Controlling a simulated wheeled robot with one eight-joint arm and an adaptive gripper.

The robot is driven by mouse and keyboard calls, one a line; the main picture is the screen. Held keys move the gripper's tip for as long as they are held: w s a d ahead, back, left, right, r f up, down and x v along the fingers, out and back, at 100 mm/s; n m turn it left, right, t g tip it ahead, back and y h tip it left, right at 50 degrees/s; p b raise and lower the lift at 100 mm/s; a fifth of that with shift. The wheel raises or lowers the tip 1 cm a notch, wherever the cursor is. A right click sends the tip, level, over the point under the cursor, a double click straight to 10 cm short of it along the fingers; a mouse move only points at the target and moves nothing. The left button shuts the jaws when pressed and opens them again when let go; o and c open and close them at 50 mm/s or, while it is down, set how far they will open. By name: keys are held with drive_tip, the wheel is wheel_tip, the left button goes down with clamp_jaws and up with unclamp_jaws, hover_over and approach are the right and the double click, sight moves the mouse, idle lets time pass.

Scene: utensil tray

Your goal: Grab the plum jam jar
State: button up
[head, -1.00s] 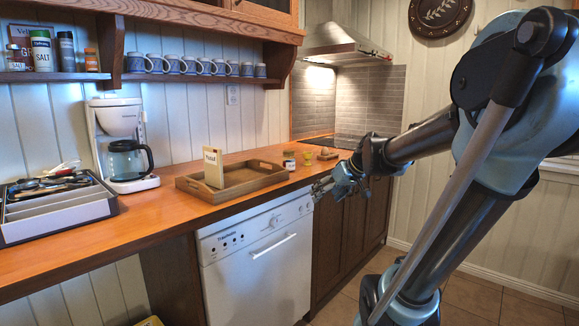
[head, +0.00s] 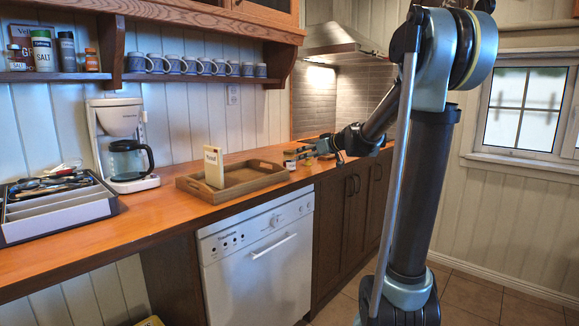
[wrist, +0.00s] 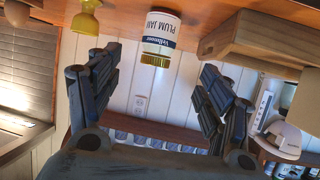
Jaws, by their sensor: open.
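The plum jam jar (wrist: 161,38) has a white label reading "PLUM JAM" and a gold lid. It appears upside down in the wrist view, between the two fingers of my gripper (wrist: 160,68) and beyond their tips. The fingers are spread wide and empty. In the head view, the jar (head: 290,160) stands small on the counter right of the wooden tray, with my gripper (head: 303,153) close to its right side. The gripper partly covers that area, and contact cannot be seen there.
The wooden tray (head: 250,186) holds an upright cream box (head: 213,165) beside the jar. A yellow object (wrist: 84,20) stands on the jar's other side in the wrist view. A coffee maker (head: 122,145) and utensil tray (head: 60,206) are further left on the counter.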

sight(293, 158)
drive_tip(key=shift+x, duration=6.8)
drive_tip(key=shift+d, duration=0.1)
drive_tip(key=c, duration=1.4)
